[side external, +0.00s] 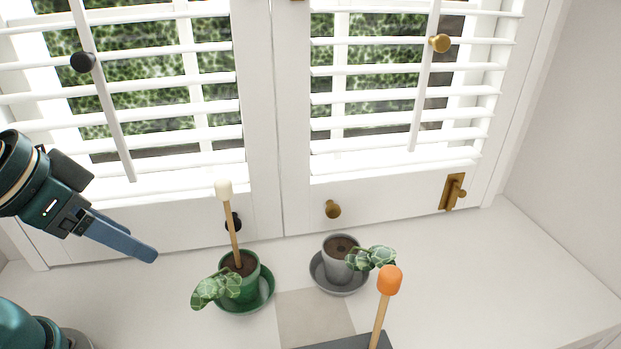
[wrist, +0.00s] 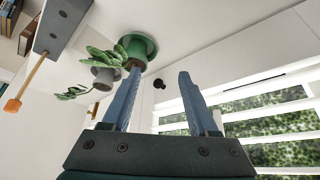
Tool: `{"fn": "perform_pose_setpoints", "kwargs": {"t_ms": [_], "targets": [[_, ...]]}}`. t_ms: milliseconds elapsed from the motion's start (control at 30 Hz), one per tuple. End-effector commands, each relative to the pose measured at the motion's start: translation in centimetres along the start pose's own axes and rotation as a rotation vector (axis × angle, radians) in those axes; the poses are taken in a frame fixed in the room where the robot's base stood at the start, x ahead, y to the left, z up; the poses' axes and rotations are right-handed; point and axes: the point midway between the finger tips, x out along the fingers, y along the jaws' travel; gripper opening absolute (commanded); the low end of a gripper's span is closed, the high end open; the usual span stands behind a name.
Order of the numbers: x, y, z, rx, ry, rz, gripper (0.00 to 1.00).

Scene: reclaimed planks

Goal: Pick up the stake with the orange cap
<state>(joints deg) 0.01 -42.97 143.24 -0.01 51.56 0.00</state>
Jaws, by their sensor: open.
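The stake with the orange cap (side external: 389,280) stands upright, leaning slightly, at the dark grey block (side external: 345,342) at the bottom edge of the side view. In the wrist view the stake's orange cap (wrist: 12,105) is at the far left, with its wooden stick running up to the grey block (wrist: 62,22). My gripper (side external: 150,255) is at the left in the side view, well away from the stake. In the wrist view its two blue fingers (wrist: 158,73) are apart with nothing between them.
A stake with a white cap (side external: 224,189) stands in a green pot (side external: 240,286) with a leafy plant, on a green saucer. A grey pot (side external: 334,270) with a plant stands on a grey saucer behind the orange-capped stake. White shutters (side external: 130,120) back the sill. The right side is clear.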

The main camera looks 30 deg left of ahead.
Motion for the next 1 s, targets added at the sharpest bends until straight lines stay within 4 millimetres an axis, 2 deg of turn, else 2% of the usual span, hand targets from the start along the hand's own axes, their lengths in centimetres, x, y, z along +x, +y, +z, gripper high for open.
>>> {"fn": "perform_pose_setpoints", "kwargs": {"t_ms": [667, 767, 1000], "targets": [[-0.1, 0.0, -0.1, 0.000, 0.002, 0.000, 0.62], [-1.0, 0.0, -0.7, 0.000, 0.005, 0.000, 0.62], [-4.9, 0.0, -2.8, 0.000, 0.006, 0.000, 0.62]]}}
